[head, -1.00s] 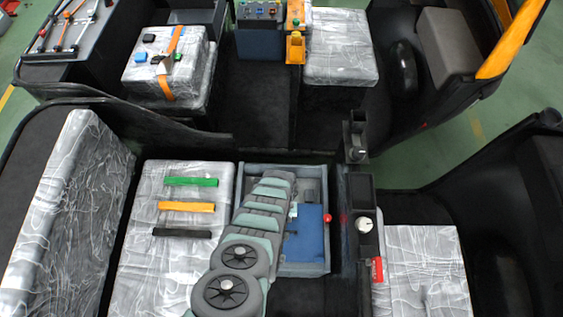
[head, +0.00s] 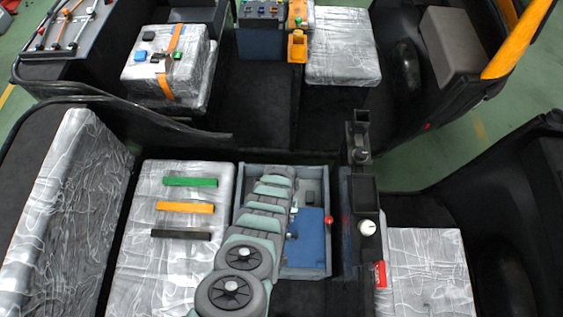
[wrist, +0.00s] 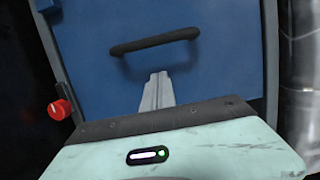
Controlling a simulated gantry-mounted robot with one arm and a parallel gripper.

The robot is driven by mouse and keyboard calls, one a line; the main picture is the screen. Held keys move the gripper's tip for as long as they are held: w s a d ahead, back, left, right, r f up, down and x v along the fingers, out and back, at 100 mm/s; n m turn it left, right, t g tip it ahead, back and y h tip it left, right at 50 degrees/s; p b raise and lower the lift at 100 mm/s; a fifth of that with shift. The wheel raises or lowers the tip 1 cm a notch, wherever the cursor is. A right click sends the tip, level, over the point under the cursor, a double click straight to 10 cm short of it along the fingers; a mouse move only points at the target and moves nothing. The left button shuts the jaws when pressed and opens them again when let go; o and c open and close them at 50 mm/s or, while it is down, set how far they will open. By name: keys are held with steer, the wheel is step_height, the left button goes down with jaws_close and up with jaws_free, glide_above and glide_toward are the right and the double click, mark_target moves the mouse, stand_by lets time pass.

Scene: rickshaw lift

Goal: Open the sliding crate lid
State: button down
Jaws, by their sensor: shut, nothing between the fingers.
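The grey crate (head: 282,271) stands in the middle of the head view, partly hidden behind my arm. Its blue lid (head: 306,246) covers the near part. The far part shows a grey area with a small dark item. In the wrist view the blue lid (wrist: 215,75) fills most of the picture, with a black bar handle (wrist: 153,43) across it. My gripper (wrist: 157,77) is shut and empty. Its tips point at the lid, just short of the handle in the picture and apart from it. I cannot tell their height above the lid.
A red knob (head: 329,219) sits at the crate's right side; it shows at left in the wrist view (wrist: 60,109). A dark console (head: 361,215) with a white knob stands close to the right. Green, orange and black bars lie on the wrapped seat (head: 150,270) at left.

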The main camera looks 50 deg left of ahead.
steer(key=p+v, duration=0.2)
steer(key=v, duration=0.1)
steer(key=shift+w+a, duration=0.15)
steer(key=shift+w, duration=0.05)
steer(key=v, duration=0.7)
